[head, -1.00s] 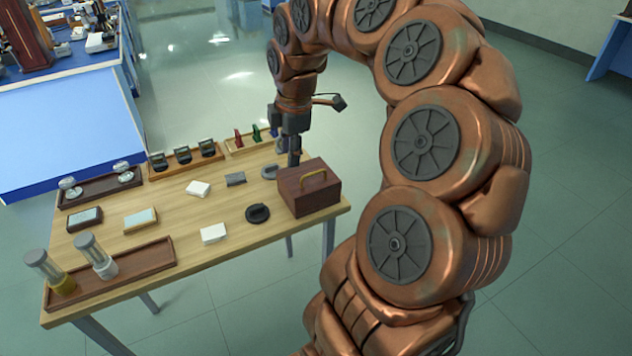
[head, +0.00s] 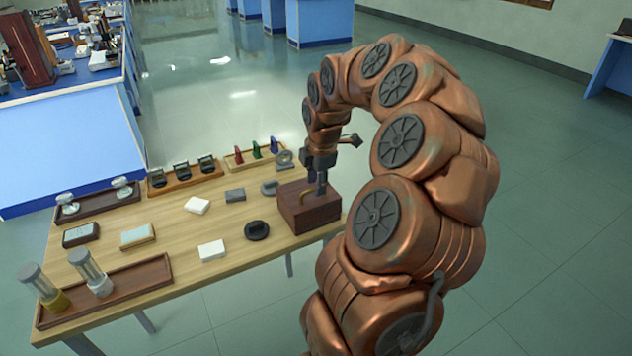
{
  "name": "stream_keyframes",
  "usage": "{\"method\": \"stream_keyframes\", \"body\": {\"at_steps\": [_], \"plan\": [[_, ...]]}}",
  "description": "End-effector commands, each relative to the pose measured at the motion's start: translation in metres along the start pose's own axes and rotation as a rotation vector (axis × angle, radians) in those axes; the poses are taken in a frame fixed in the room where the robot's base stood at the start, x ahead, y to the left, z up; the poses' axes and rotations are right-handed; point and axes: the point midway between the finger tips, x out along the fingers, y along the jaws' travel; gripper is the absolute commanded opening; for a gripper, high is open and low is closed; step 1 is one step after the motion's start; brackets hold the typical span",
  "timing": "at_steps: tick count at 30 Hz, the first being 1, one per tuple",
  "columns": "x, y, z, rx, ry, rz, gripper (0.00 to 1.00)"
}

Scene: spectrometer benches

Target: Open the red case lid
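The dark reddish-brown case (head: 308,217) stands at the right end of the wooden table, and its lid looks closed. A brass-coloured handle (head: 306,196) lies on top of it, partly hidden by my gripper. My gripper (head: 320,190) points down at the top of the case, right at the handle. Its dark fingers overlap the handle in this view. I cannot tell whether they are around it, touching it, or open or shut.
On the table (head: 185,228) are a black round piece (head: 257,230), white blocks (head: 211,250), a grey block (head: 235,195) and grey parts (head: 283,158) behind the case. Trays with cylinders (head: 91,271) and coloured pieces (head: 256,149) line its edges. Floor right of the table is clear.

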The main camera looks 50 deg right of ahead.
Motion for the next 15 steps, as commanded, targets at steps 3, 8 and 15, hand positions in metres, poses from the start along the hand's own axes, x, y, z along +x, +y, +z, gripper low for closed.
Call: {"method": "stream_keyframes", "body": {"at_steps": [3,8,15], "plan": [[0.0058,-0.0007,-0.0005,-0.001,0.001,-0.001,0.35],[0.0062,-0.0002,-0.0005,-0.001,0.0,0.0,0.35],[0.0061,-0.0002,-0.0005,-0.001,0.0,0.0,0.15]]}}
